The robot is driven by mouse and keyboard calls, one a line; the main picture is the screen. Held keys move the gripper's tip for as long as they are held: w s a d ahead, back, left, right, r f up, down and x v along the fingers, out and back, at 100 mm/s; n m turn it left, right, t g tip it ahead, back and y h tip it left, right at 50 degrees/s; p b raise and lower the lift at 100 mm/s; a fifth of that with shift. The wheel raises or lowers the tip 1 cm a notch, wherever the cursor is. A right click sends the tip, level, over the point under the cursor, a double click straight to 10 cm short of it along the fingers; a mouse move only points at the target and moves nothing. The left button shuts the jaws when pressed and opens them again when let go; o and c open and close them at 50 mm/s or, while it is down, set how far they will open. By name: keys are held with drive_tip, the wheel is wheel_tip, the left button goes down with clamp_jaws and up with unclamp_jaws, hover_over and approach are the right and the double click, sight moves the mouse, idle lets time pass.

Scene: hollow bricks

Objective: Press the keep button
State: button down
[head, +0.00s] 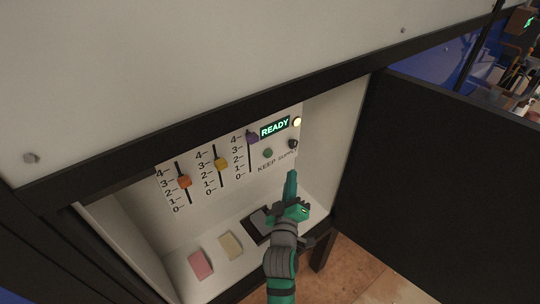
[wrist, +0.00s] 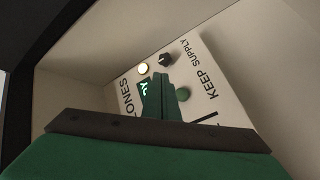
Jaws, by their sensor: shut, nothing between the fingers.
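The keep button is a round green button (head: 267,153) on a white panel, above the printed word KEEP. It also shows in the wrist view as a green disc (wrist: 182,95), just right of my fingers and partly beside them. My gripper (head: 292,174) is green and shut, with nothing in it. In the head view its fingertips point up, below and right of the button. In the wrist view my gripper (wrist: 163,82) covers part of the panel. Whether the fingers touch the panel cannot be told, but they appear apart from the button.
A lit READY display (head: 275,126), a lit round lamp (head: 297,121) and a dark knob (head: 293,144) sit near the button. Orange (head: 184,182), yellow (head: 221,164) and purple (head: 252,138) sliders stand left. Pink (head: 200,264) and cream (head: 230,246) pieces lie below. Cabinet walls enclose the recess.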

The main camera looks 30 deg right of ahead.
sight(268, 154)
drive_tip(key=w, duration=0.7)
drive_tip(key=shift+w+a, duration=0.35)
drive_tip(key=shift+w, duration=0.05)
idle(0.9)
drive_tip(key=shift+w, duration=0.1)
drive_tip(key=shift+s+d, duration=0.1)
drive_tip(key=shift+s, duration=0.1)
idle(0.5)
drive_tip(key=shift+w, duration=0.6)
